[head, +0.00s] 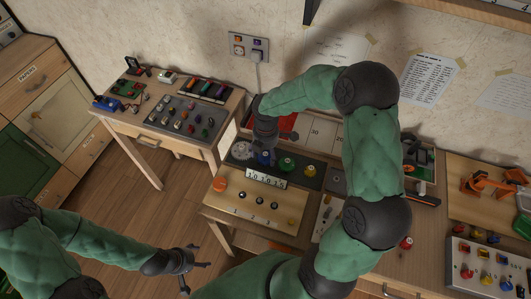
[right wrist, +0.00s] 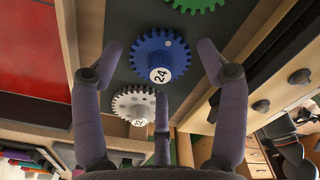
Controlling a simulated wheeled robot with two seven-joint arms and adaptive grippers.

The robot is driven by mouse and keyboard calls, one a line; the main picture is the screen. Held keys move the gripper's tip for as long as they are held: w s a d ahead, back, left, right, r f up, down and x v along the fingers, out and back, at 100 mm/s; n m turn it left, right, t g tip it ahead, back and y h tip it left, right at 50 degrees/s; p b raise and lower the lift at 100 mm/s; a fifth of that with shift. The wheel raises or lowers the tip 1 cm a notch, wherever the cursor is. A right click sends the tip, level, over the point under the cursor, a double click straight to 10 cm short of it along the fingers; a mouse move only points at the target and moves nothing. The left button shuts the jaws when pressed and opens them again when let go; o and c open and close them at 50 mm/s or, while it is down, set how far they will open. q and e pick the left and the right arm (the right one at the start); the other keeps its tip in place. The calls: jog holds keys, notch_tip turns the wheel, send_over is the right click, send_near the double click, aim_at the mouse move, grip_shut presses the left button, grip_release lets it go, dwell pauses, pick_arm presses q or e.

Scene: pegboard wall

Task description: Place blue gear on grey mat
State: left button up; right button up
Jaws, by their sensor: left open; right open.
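The blue gear (head: 264,159), marked 24 in the right wrist view (right wrist: 160,60), sits on a dark grey strip (head: 310,176) on the bench, between a pale grey gear (head: 241,151) and a green gear (head: 286,164). My right gripper (head: 262,137) is open just above the blue gear. In the right wrist view its fingers (right wrist: 160,75) are spread around the gear, with no clear contact. A grey mat (head: 163,125) with several small parts lies on the left table. Which grey surface is the task's mat I cannot tell. My left gripper (head: 196,275) is open and empty, low over the floor.
A wooden board (head: 250,213) with pegs and an orange disc (head: 219,184) lies in front of the gears. A number plate (head: 266,178) stands beside them. A wall socket (head: 249,46) with a cable is behind. Wooden floor separates the tables.

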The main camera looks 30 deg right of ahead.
aim_at(266, 153)
notch_tip(266, 153, up, 11)
jog(key=p, duration=0.4)
jog(key=shift+r, duration=0.2)
